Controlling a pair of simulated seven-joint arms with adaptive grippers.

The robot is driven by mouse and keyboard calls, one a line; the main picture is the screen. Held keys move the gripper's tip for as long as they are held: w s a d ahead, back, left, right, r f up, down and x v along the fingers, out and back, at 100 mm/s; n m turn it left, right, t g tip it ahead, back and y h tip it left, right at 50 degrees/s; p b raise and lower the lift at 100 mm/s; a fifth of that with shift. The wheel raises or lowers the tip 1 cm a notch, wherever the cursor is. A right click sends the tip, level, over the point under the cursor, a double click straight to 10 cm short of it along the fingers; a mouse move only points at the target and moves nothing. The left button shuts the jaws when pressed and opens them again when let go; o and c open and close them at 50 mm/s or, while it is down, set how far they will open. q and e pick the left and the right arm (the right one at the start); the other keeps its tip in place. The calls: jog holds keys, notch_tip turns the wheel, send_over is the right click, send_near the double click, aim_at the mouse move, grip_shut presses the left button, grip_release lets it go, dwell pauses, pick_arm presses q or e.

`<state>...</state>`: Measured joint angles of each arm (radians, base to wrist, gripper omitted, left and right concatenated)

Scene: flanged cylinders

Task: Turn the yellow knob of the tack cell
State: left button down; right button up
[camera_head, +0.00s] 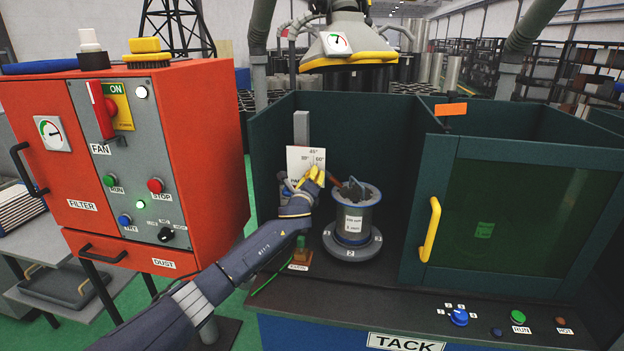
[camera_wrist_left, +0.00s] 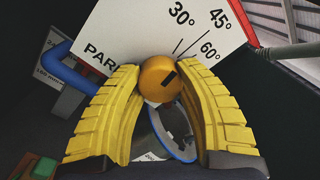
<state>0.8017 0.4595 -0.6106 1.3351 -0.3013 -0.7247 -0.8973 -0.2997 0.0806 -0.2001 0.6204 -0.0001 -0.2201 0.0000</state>
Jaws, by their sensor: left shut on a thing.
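The yellow knob (camera_wrist_left: 158,84) is a round orange-yellow ball with a short black mark, in the left wrist view. It sits in front of a white angle card (camera_wrist_left: 150,35) marked PARK, 30°, 45° and 60°. My left gripper (camera_wrist_left: 160,75) is shut on the knob, one ribbed yellow finger on each side. In the head view the left gripper (camera_head: 316,175) is at the lower edge of the card (camera_head: 298,158), inside the tack cell (camera_head: 270,140); its fingers hide the knob there. My right gripper is in neither view.
A grey flanged cylinder (camera_head: 353,218) stands on a round plate (camera_head: 352,246) just right of my left gripper. A small green-topped item (camera_head: 300,243) is below my wrist. The cell's windowed door (camera_head: 500,215) is at the right, the orange filter cabinet (camera_head: 205,150) at the left.

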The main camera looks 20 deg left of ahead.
pick_arm(q)
jog(key=shift+a+r+m, duration=0.1)
jog(key=shift+a+m, duration=0.1)
jog(key=shift+m, duration=0.5)
jog(key=c, duration=1.2)
grip_release()
jog(key=o, duration=0.5)
jog(key=shift+d, duration=0.1)
jog(key=shift+c, duration=0.2)
jog(key=s+d, duration=0.2)
jog(key=s, duration=0.9)
jog(key=shift+s+f, duration=0.2)
jog(key=shift+s, duration=0.2)
